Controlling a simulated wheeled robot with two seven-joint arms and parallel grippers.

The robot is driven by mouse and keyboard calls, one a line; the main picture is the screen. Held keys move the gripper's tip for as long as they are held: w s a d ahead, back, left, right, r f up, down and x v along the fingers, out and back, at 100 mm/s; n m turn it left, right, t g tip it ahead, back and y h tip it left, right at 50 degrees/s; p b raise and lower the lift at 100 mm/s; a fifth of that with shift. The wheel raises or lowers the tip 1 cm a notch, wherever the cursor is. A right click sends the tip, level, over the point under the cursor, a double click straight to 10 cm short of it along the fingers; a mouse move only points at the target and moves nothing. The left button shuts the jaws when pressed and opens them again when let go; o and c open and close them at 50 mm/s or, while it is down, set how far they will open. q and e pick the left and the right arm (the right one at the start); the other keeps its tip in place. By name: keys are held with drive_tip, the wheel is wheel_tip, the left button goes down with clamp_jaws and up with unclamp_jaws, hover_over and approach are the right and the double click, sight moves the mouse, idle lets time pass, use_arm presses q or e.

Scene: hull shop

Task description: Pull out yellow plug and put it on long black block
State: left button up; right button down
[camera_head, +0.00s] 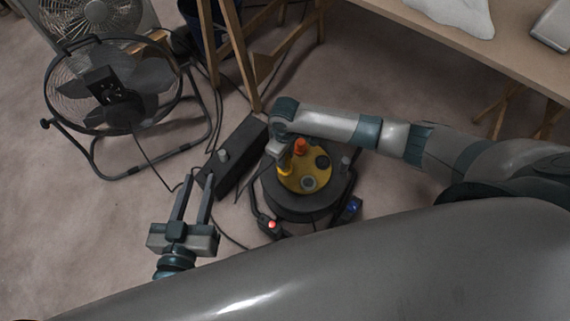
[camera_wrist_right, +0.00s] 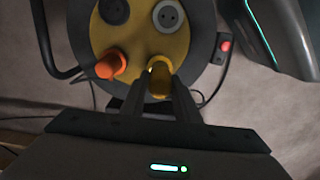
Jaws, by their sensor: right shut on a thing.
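The yellow plug (camera_head: 284,168) is at the left edge of the yellow face (camera_head: 316,184) of a black cable reel. My right gripper (camera_wrist_right: 160,83) is shut on the yellow plug (camera_wrist_right: 159,86), one finger on each side. Whether the plug is still seated in its socket cannot be told. The long black block (camera_head: 248,145) lies on the floor just left of the reel, with a grey plug (camera_head: 223,155) standing on it. My left gripper (camera_head: 199,184) is open and empty, close to the near end of the block.
An orange plug (camera_head: 300,147) stands on the reel face beside the yellow one; it also shows in the wrist view (camera_wrist_right: 111,64). A floor fan (camera_head: 112,92) stands at left. Wooden trestle legs (camera_head: 247,70) rise behind the block. Cables cross the floor.

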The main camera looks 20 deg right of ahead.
drive_tip(key=shift+r+p, duration=0.45)
use_arm(q)
wheel_tip(320, 180, down, 6)
drive_tip(key=s+a+g+y+p, duration=0.1)
drive_tip(key=s+a+g, duration=0.1)
drive_tip(key=s+g, duration=0.1)
drive_tip(key=shift+a+g, duration=0.15)
drive_tip(key=shift+g, duration=0.35)
use_arm(e)
drive_tip(key=shift+r, duration=0.4)
idle(0.3)
